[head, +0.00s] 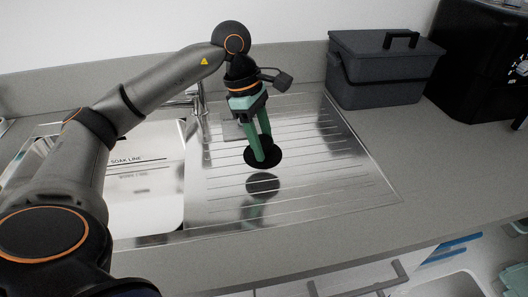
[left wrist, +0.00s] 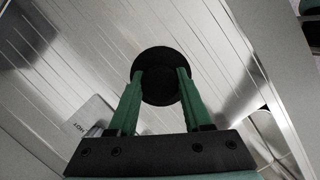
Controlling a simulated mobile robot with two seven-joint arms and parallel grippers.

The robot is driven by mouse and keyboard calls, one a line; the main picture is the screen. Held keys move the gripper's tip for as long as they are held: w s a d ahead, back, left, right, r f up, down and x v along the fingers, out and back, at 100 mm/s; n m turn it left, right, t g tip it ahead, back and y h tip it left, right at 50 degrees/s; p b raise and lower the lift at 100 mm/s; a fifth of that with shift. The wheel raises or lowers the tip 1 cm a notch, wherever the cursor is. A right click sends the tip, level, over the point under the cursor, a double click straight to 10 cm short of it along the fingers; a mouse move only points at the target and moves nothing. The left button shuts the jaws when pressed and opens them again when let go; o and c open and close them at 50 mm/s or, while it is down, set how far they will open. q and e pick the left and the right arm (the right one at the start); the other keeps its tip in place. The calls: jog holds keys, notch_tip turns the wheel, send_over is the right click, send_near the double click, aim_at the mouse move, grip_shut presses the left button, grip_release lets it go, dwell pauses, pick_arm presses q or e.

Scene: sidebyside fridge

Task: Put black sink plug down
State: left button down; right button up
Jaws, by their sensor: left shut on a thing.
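The black sink plug (head: 262,155) is a flat round disc above the ribbed metal drainboard (head: 340,183). My left gripper (head: 260,152) points down with its green fingers shut on the plug's top. In the left wrist view the plug (left wrist: 158,68) sits between the two green fingertips (left wrist: 160,84). A dark reflection shows on the drainboard below the plug, apart from it in the head view, so the plug appears held a little above the metal. My right gripper is not in view.
The sink basin (head: 143,200), marked "SOAK LINE", lies left of the drainboard, with a tap (head: 198,98) behind. A dark grey lidded box (head: 375,82) stands at the back right, beside a black appliance (head: 480,65). The drainboard around the plug is clear.

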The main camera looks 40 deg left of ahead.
pick_arm(q)
jog(key=shift+w+f, duration=0.2)
jog(key=shift+f, duration=0.05)
jog(key=shift+w+a+f, duration=0.1)
jog(key=shift+f, duration=0.8)
jog(key=shift+w+a+f, duration=0.1)
jog(key=shift+f, duration=0.75)
jog(key=shift+f, duration=0.1)
jog(key=shift+c, duration=1.7)
grip_release()
jog(key=v, duration=1.2)
jog(key=shift+p, duration=0.45)
